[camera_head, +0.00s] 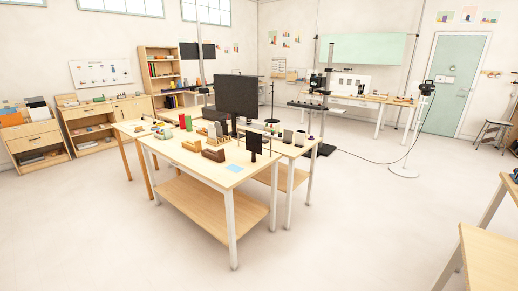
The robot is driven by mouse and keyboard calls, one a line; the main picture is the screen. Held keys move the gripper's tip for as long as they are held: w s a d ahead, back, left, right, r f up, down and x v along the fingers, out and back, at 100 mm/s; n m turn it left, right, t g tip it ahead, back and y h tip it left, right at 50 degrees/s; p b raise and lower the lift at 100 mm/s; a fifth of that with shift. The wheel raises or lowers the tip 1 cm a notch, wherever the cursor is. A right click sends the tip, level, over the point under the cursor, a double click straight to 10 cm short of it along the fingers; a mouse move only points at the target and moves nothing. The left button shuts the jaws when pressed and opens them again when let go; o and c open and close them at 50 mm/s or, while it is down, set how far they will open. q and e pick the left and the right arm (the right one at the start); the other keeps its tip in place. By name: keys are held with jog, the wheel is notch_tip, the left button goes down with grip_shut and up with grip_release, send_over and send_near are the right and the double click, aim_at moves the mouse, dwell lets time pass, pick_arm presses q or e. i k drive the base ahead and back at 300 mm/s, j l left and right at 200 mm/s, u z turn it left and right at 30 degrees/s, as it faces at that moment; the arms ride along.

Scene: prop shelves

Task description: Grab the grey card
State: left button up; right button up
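I see no thing that I can name for sure as the grey card. A small grey upright piece (288,136) stands on the right part of the work tables, and it is too small to tell whether it is a card. A dark flat panel on a thin stand (254,143) stands near the right edge of the front table (185,160). A light blue flat sheet (234,167) lies near that table's front corner. Neither of my grippers is in view.
A large black monitor (237,95) rises behind the small items on the tables. Wooden blocks (213,154) and a red item (182,121) stand there too. A lamp stand (405,170) with a floor cable is at right. The floor in front is clear.

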aim_at(287, 135)
jog(key=i+z, duration=0.3)
jog(key=i, duration=0.2)
jog(key=i+z, duration=0.3)
jog(key=i, duration=0.15)
jog(key=i+j+z, duration=0.1)
jog(key=i+z, duration=0.4)
jog(key=i, duration=0.35)
jog(key=i+l, duration=0.1)
jog(key=i, duration=1.5)
jog(key=i+j+u, duration=0.1)
jog(key=u, duration=0.3)
